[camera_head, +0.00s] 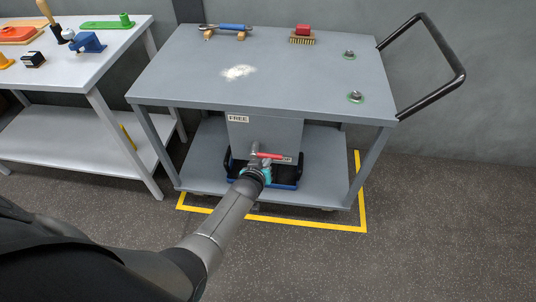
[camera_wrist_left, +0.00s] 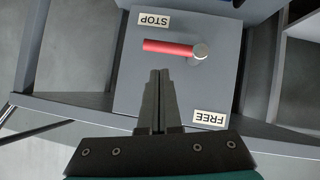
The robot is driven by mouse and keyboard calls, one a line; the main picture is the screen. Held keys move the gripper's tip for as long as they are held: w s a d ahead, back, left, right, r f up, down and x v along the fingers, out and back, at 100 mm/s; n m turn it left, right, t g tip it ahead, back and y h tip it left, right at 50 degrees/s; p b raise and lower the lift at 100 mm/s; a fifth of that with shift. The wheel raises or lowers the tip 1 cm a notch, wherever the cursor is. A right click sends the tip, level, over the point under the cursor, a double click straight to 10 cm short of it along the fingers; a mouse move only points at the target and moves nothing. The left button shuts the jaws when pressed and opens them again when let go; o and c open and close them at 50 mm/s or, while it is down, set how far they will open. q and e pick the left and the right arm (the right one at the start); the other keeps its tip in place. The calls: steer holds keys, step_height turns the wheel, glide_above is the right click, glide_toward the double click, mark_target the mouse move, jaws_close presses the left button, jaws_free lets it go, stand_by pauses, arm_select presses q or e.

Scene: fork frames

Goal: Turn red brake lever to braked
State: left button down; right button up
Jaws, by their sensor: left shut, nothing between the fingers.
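The red brake lever (camera_head: 268,155) is on a grey box (camera_head: 268,134) under the cart's top. In the left wrist view the lever (camera_wrist_left: 168,47) extends left from a round metal pivot (camera_wrist_left: 200,51), lying roughly crosswise near the STOP label (camera_wrist_left: 154,20). The FREE label (camera_wrist_left: 210,118) is at the opposite end of the panel; it also shows in the head view (camera_head: 238,118). My left gripper (camera_wrist_left: 159,72) is shut and empty, its fingertips just below the lever in the wrist view. Whether they touch it I cannot tell. My right gripper is not in view.
The grey cart (camera_head: 330,83) carries a blue-handled tool (camera_head: 234,27), a red-backed brush (camera_head: 302,34) and white powder (camera_head: 238,72). Its black handle (camera_head: 440,90) juts right. A yellow floor line (camera_head: 300,224) surrounds the cart. A workbench (camera_head: 100,70) stands left; the floor at right is clear.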

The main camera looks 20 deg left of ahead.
arm_select(q)
steer(key=p+v, duration=0.4)
steer(key=v, duration=0.1)
steer(key=shift+a+r, duration=0.1)
steer(key=shift+r, duration=0.1)
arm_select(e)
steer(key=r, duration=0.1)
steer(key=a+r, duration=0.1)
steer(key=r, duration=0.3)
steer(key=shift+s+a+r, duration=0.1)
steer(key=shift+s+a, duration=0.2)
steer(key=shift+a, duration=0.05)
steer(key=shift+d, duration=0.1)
arm_select(q)
steer(key=s+d+f+m+g+h, duration=0.1)
steer(key=s+f+m+g, duration=0.1)
steer(key=s+f, duration=0.5)
steer(key=s+d+f+m+g, duration=0.1)
steer(key=s+d+f+g, duration=0.15)
steer(key=s+f, duration=0.5)
steer(key=s+f+m+g, duration=0.2)
steer(key=s+f+g, duration=0.1)
steer(key=s, duration=1.1)
steer(key=s+f+m+g, duration=0.2)
steer(key=s+f+g, duration=0.1)
steer(key=s, duration=1.1)
steer(key=shift+a, duration=0.25)
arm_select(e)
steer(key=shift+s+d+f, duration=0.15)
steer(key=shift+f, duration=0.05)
